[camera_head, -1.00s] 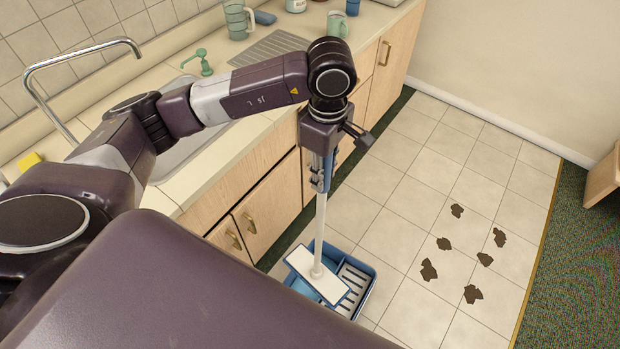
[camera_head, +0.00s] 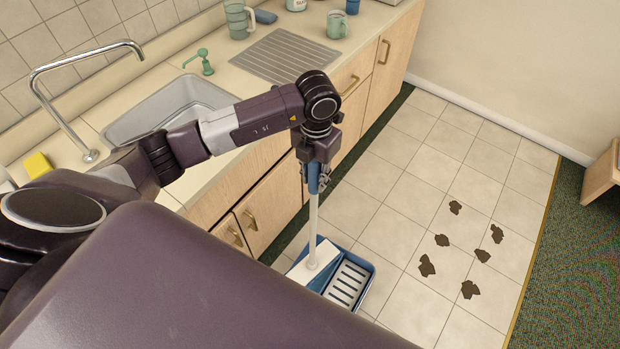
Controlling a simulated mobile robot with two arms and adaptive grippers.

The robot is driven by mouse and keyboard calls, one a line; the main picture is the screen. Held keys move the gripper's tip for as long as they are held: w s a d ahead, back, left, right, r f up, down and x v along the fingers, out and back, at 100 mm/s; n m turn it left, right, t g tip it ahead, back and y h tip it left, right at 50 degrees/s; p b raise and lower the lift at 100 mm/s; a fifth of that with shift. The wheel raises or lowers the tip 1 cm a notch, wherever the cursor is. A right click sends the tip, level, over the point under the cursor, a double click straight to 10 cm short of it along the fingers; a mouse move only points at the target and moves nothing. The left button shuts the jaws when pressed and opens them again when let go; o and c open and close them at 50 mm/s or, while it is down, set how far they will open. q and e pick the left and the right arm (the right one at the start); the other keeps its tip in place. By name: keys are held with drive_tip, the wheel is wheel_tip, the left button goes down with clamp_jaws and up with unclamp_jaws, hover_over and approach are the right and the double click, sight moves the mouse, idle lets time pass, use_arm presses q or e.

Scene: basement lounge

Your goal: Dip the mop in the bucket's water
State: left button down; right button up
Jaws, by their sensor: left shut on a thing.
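The mop has a blue grip, a white pole (camera_head: 313,222) and a flat white head (camera_head: 307,269). My left gripper (camera_head: 316,180) is shut on its blue grip and holds the pole nearly upright. The blue bucket (camera_head: 371,277) stands on the tiled floor below, with a slotted grey tray on its right side. The mop head is over the left part of the bucket. Whether it touches the water I cannot tell, and my own body hides the bucket's near edge. My right gripper is out of view.
Wooden cabinets (camera_head: 263,205) and a counter with a sink (camera_head: 175,112) run along the left. Several dark brown stains (camera_head: 442,240) mark the floor tiles on the right. The tiles between bucket and stains are clear. Green carpet (camera_head: 577,270) lies beyond.

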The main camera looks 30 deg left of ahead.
sight(311, 224)
use_arm(q)
drive_tip(key=n, duration=0.1)
drive_tip(key=f+n, duration=0.1)
drive_tip(key=shift+a+n, duration=0.3)
drive_tip(key=shift+a, duration=0.05)
drive_tip(key=shift+f, duration=0.35)
wheel_tip(311, 224, down, 25)
drive_tip(key=b, duration=1.9)
drive_tip(key=shift+r, duration=0.2)
idle(0.4)
drive_tip(key=shift+r, duration=0.1)
